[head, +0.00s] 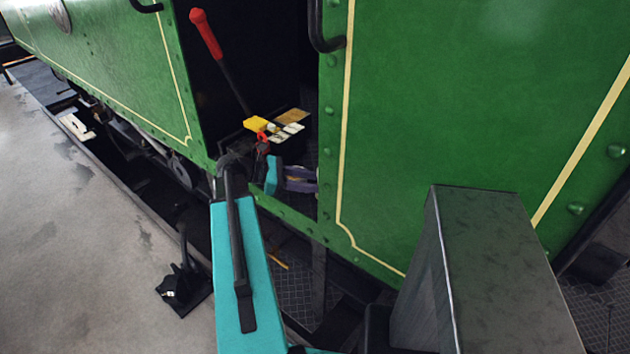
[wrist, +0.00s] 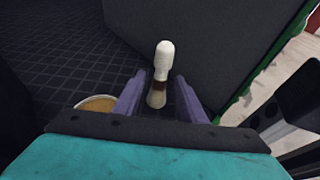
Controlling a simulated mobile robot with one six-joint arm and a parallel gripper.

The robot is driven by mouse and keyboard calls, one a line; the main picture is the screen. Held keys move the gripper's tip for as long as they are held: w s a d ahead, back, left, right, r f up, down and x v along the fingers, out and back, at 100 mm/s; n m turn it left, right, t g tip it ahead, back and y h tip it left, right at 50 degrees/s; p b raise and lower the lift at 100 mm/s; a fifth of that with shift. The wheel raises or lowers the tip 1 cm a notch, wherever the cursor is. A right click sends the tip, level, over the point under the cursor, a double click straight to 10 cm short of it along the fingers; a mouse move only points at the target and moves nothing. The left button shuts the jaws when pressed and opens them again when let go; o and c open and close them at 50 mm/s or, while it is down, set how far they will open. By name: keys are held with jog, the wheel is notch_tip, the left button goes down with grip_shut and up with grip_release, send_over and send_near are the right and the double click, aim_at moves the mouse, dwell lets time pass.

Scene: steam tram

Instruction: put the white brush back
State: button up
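The white brush (wrist: 164,58) shows in the wrist view, with a rounded white handle, a brown band and a pale lower end. It is between the two purple fingers of my gripper (wrist: 161,80), with a visible gap on each side. The fingers are open. In the head view my gripper (head: 312,182) is inside the doorway of the green tram, low beside the right door edge. I cannot make out the brush in the head view. I cannot tell exactly how far it is from the fingertips.
A dark panel (wrist: 210,40) rises behind the brush, and a round tan-topped thing (wrist: 97,103) is left of the fingers. In the head view, a yellow block (head: 256,124) and pale pieces lie on a dark ledge. A red-handled lever (head: 206,35) and green side wall (head: 440,110) flank the opening.

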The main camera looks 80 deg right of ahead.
jog(key=b+v, duration=0.2)
jog(key=v, duration=1)
dwell(0.6)
